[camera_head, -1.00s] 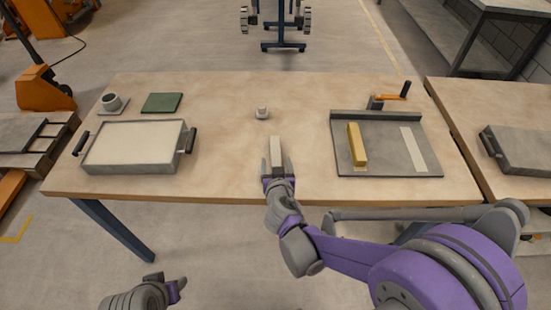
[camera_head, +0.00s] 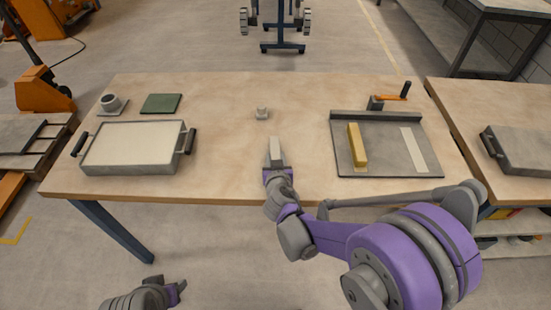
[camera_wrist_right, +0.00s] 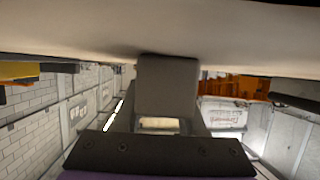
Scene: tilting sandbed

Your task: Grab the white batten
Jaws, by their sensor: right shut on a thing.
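The white batten (camera_head: 275,147) is a short pale bar near the front edge of the table, left of the grey plate. My right gripper (camera_head: 277,166) is shut on its near end, and the batten points away from me. In the right wrist view a pale piece (camera_wrist_right: 160,124) shows low between dark gripper parts; how much of the batten is hidden there I cannot tell. My left gripper (camera_head: 168,284) is low in front of the table, empty, its fingers apart.
At right is a grey plate (camera_head: 382,150) with a yellow bar (camera_head: 357,145) and pale strip (camera_head: 412,150).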

